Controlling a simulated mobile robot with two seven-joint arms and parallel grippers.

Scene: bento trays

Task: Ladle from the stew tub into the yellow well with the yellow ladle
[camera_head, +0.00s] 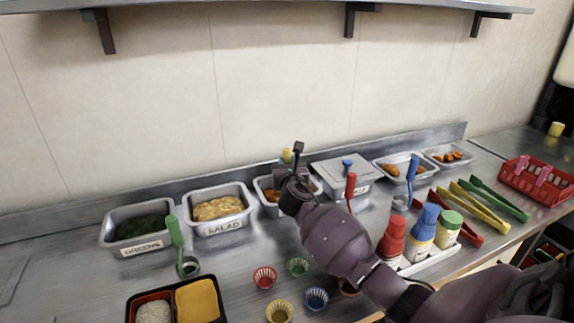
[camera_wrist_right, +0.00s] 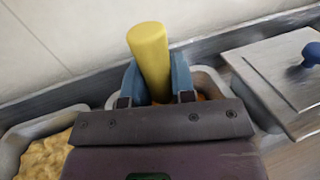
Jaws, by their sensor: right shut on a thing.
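My right gripper (camera_head: 290,166) is above the stew tub (camera_head: 259,183) at the back of the counter, shut on the yellow ladle (camera_head: 287,155). In the right wrist view the ladle's thick yellow handle (camera_wrist_right: 150,52) stands up between the two blue-grey fingers (camera_wrist_right: 156,82). The ladle's bowl is hidden behind my gripper. The stew tub holds orange-brown food, partly hidden by my wrist; its rim (camera_wrist_right: 212,76) shows behind the fingers. The yellow well (camera_head: 280,312), a small ribbed cup, sits at the front edge of the picture. My left gripper is out of view.
Red (camera_head: 265,277), green (camera_head: 298,266) and blue (camera_head: 316,299) cups surround the yellow well. Bottles (camera_head: 392,238) stand by my right arm. A bento tray (camera_head: 134,303) is front left.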

